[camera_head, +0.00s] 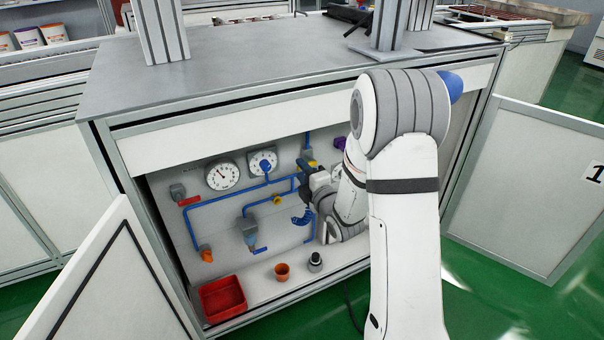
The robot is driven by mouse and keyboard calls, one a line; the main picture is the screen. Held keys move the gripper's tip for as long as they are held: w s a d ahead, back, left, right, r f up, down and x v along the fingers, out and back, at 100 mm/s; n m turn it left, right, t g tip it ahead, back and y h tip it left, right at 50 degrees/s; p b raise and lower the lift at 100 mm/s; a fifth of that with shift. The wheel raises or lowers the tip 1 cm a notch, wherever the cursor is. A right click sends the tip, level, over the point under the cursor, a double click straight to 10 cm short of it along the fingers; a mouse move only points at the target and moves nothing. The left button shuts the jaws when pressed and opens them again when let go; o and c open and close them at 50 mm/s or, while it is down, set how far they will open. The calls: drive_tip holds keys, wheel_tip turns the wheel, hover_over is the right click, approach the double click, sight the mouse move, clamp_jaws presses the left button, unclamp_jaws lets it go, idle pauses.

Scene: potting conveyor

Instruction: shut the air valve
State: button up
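My gripper (306,176) is inside the open cabinet, at the blue pipework on the right of the back panel. My arm comes in from the right and covers part of the panel. A yellow part (312,163) shows right at the gripper; I cannot tell whether they touch. Other fittings on the panel are a red-handled valve (188,201) at left, a small yellow fitting (277,199) in mid-pipe and a grey unit with a blue lever (260,250) below. Which one is the air valve cannot be read. The finger opening is too small and hidden to judge.
Two round gauges (222,175) sit at the upper panel. A red bin (223,298), an orange pot (282,271) and a dark bottle-like item (315,262) stand on the cabinet floor. Open doors flank it at left (115,285) and right (525,185). The worktop (260,60) overhangs.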

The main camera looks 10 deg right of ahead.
drive_tip(key=shift+s, duration=0.1)
drive_tip(key=p+v, duration=0.1)
drive_tip(key=v, duration=0.6)
drive_tip(key=shift+s+p, duration=0.3)
drive_tip(key=shift+p, duration=0.1)
drive_tip(key=shift+d, duration=0.1)
